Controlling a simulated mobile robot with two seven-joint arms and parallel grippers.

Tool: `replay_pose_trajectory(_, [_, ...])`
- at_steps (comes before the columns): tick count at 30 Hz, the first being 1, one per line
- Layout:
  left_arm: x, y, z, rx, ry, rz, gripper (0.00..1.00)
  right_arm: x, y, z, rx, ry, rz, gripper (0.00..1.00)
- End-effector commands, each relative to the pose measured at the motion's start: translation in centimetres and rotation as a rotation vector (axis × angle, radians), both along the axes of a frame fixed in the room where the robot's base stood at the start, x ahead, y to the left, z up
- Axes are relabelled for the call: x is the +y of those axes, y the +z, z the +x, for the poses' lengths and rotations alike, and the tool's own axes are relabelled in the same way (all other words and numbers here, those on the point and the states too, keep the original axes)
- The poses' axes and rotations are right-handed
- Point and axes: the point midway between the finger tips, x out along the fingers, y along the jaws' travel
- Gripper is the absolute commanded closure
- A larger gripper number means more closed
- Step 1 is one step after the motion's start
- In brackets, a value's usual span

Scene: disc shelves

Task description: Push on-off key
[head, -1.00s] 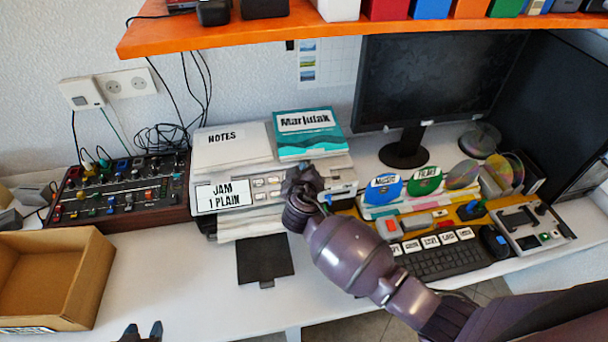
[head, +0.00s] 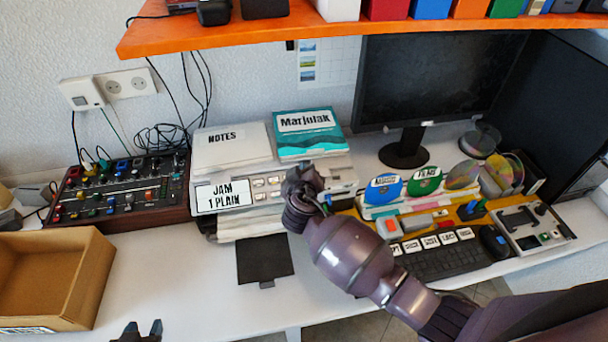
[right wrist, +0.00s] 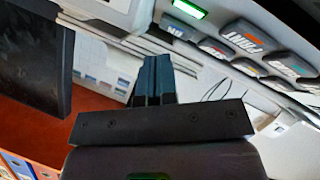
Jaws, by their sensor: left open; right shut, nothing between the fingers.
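The printer (head: 232,180) stands against the wall, with a "JAM 1 PLAIN" sign and small keys on its front panel. In the right wrist view, the panel shows a green lit bar (right wrist: 188,8) at the top and several grey labelled keys (right wrist: 245,37), one reading "PRINT". I cannot tell for certain which one is the on-off key. My right gripper (head: 303,176) is at the right part of the panel and hides some of it. Its fingers (right wrist: 152,80) are together and empty; contact with a key cannot be told. My left gripper (head: 143,330) is open and empty at the bottom edge.
A "NOTES" stack (head: 232,146) and teal "Marjolak" box (head: 308,134) lie on the printer. A mixer (head: 120,190) and cardboard box (head: 95,275) are at left. Discs (head: 425,181), keyboard (head: 445,262) and monitor (head: 432,82) are at right. An orange shelf (head: 230,35) hangs above.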

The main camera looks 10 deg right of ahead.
Motion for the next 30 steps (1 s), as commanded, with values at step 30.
replay_pose_trajectory(30, [0.1,-1.5,-0.6,0.017,0.003,0.000,0.57,0.0,-0.8,0.4,0.000,0.000,0.000,1.00])
